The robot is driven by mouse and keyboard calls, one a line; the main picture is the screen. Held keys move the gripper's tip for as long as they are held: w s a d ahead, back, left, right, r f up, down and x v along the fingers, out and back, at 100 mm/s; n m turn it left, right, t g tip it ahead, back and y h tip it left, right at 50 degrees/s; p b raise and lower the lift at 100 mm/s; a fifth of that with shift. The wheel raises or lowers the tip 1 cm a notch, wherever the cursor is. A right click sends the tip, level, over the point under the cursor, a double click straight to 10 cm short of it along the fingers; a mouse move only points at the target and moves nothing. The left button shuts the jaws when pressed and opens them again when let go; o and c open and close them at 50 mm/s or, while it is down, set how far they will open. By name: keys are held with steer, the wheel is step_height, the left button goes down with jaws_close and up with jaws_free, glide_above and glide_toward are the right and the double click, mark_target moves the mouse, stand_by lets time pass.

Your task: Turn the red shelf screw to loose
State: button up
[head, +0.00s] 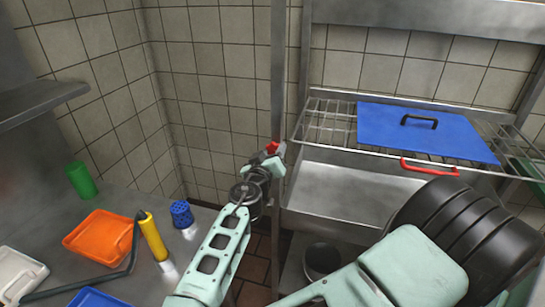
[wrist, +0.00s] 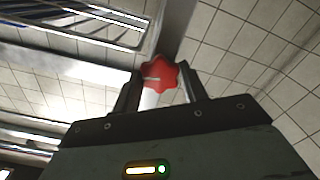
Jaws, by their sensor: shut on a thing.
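The red shelf screw (wrist: 160,74) is a star-shaped knob with a pale line on its face, on the metal post of the rack. In the wrist view my gripper (wrist: 162,88) has one finger on each side of the knob and is shut on it. In the head view the red knob (head: 272,147) shows small at the post, with my gripper (head: 276,157) right at it. My gripper's own body partly covers the knob there. I cannot tell from the pale line whether the screw is tight or loose.
A wire shelf (head: 330,124) carries a blue lid (head: 400,140) with a black handle, and a red handle (head: 430,167) is at its front. The left counter holds an orange tray (head: 92,236), a yellow bottle (head: 153,238), a blue holder (head: 181,213) and a green cup (head: 81,180).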

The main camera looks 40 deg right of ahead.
steer(key=n+b, duration=0.1)
steer(key=n, duration=0.2)
steer(key=shift+f+n, duration=0.1)
steer(key=shift+n, duration=0.2)
steer(key=n+b, duration=0.1)
steer(key=n, duration=0.3)
steer(key=shift+n, duration=0.3)
steer(key=n, duration=0.4)
steer(key=shift+n+p, duration=0.3)
steer(key=shift+p, duration=0.05)
steer(key=n+p, duration=0.1)
steer(key=n, duration=0.2)
steer(key=shift+n, duration=0.3)
steer(key=n+p, duration=0.2)
steer(key=n, duration=0.2)
steer(key=shift+n, duration=0.3)
steer(key=n+p, duration=0.2)
steer(key=n, duration=0.1)
steer(key=shift+n, duration=0.3)
steer(key=n+p, duration=0.3)
steer(key=n, duration=0.1)
steer(key=shift+n+p, duration=0.3)
steer(key=shift+n, duration=0.1)
steer(key=shift+n+p, duration=0.45)
steer(key=shift+n, duration=0.35)
